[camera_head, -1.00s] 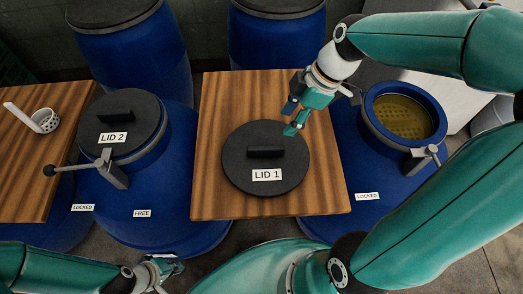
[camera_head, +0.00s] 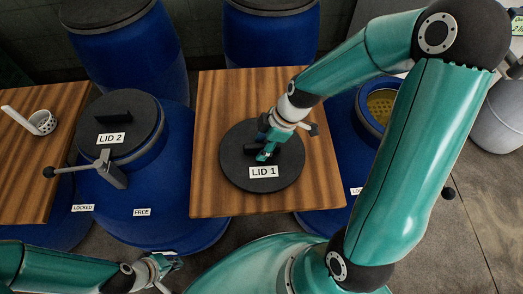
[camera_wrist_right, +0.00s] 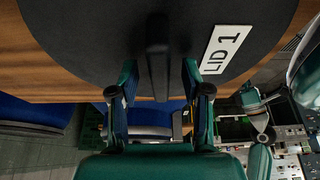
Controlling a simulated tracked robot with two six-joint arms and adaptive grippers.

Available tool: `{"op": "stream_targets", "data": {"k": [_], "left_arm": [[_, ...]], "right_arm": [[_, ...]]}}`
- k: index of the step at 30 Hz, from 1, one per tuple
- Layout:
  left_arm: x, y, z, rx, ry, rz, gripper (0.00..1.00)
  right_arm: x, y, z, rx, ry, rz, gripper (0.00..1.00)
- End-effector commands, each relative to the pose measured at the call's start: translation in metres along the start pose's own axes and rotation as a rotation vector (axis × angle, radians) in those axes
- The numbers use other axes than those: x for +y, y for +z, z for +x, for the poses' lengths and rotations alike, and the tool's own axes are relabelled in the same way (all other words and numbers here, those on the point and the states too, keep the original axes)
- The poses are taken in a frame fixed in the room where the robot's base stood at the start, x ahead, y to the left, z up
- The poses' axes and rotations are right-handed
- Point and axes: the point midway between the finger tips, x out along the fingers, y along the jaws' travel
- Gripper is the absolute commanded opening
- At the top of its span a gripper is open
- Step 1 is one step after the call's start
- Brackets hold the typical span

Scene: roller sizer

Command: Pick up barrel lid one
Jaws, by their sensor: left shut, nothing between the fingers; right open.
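Lid 1 (camera_head: 232,172) is a flat black disc with a raised bar handle and a white label, lying on a wooden board (camera_head: 320,190). It fills the upper part of the right wrist view (camera_wrist_right: 90,40). My right gripper (camera_head: 265,153) is at the lid's handle. In the right wrist view the open fingers (camera_wrist_right: 158,85) stand on either side of the handle (camera_wrist_right: 158,50), with gaps visible. In the head view the gripper hides most of the handle. My left gripper (camera_head: 172,263) is shut and empty at the bottom left, away from the lid.
Lid 2 (camera_head: 135,110) sits on a blue barrel (camera_head: 165,200) to the left, with a lever clamp (camera_head: 108,170). An open barrel (camera_head: 365,110) stands right of the board, partly behind my right arm. A perforated white scoop (camera_head: 43,122) lies on the left board.

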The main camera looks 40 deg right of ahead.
Motion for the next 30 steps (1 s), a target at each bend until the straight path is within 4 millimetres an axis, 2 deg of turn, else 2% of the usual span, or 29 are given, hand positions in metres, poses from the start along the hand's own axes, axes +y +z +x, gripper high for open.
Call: {"op": "stream_targets", "data": {"k": [27, 30], "left_arm": [[-0.0027, 0.0001, 0.0075, 0.0, 0.0, 0.0, 0.0], [-0.0024, 0.0001, 0.0066, 0.0, 0.0, 0.0, 0.0]], "right_arm": [[0.0004, 0.0013, 0.0056, 0.0, 0.001, -0.001, 0.48], [0.0003, 0.001, 0.0048, 0.0, 0.001, -0.001, 0.33]]}}
